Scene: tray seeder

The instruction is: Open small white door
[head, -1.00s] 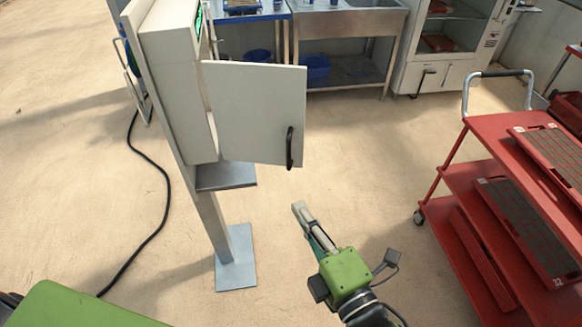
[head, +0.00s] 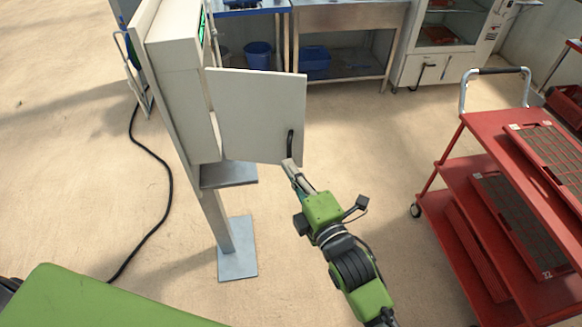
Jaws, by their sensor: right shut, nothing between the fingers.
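The small white door (head: 255,115) stands partly open, swung out to the right from the white cabinet (head: 178,85) on its post. Its dark handle (head: 290,143) is near the lower right edge of the door. My right gripper (head: 290,168) is shut and empty, with its fingertips at the lower end of the handle. I cannot tell whether it touches the handle or the door. My left gripper is not in view.
A red cart (head: 475,180) with several trays stands on the right. A metal table (head: 347,18) and a white glass-fronted cabinet (head: 445,72) stand at the back. A black cable (head: 165,185) runs along the floor on the left. The floor behind the door is clear.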

